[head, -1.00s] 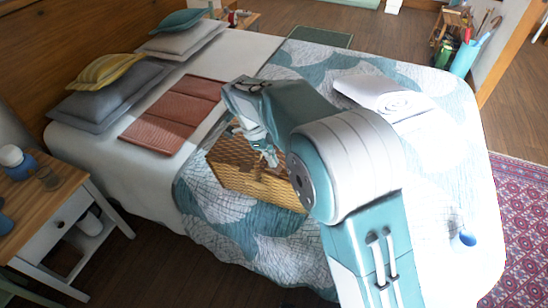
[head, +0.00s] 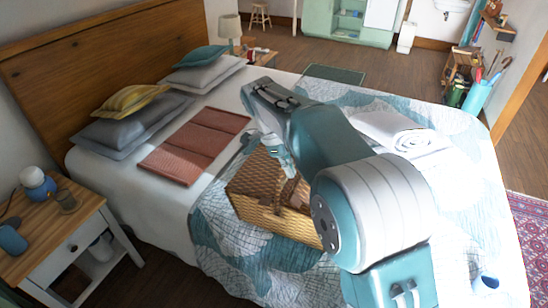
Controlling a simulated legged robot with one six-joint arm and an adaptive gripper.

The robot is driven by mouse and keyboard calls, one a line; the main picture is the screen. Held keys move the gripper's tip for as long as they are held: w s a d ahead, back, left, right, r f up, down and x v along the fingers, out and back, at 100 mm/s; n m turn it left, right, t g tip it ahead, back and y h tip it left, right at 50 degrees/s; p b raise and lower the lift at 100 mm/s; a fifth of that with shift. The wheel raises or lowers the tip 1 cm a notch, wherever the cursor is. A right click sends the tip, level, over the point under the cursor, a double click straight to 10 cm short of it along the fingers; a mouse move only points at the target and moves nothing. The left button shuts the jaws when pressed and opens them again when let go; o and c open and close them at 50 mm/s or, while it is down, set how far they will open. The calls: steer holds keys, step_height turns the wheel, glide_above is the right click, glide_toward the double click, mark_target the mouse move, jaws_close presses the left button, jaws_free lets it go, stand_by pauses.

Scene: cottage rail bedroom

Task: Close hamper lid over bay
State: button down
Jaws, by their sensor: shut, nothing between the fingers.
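The wicker hamper (head: 272,218) sits on the patterned blue-and-white bed cover, near the bed's near side. A darker brown woven lid surface (head: 258,176) shows on top at its left part and looks roughly flat. The right part of the hamper is hidden behind my arm, so I cannot tell how the lid or bay stands there. Brown straps show near the middle of the hamper. My gripper (head: 289,174) is shut and empty, pointing down at the hamper's top. I cannot tell whether it touches the lid.
A folded reddish blanket (head: 195,146) and pillows (head: 135,122) lie left of the hamper.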

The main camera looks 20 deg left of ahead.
steer(key=a+r, duration=0.2)
steer(key=a, duration=0.1)
steer(key=n+g+y, duration=0.1)
steer(key=y, duration=0.4)
glide_above(296, 201)
steer(key=d, duration=0.2)
steer(key=d+r+m+t+y, duration=0.1)
steer(key=d+y, duration=0.4)
steer(key=d, duration=0.1)
steer(key=x, duration=1.3)
steer(key=shift+w+a, duration=0.1)
steer(key=shift+a, duration=0.35)
steer(key=shift+d+f, duration=0.1)
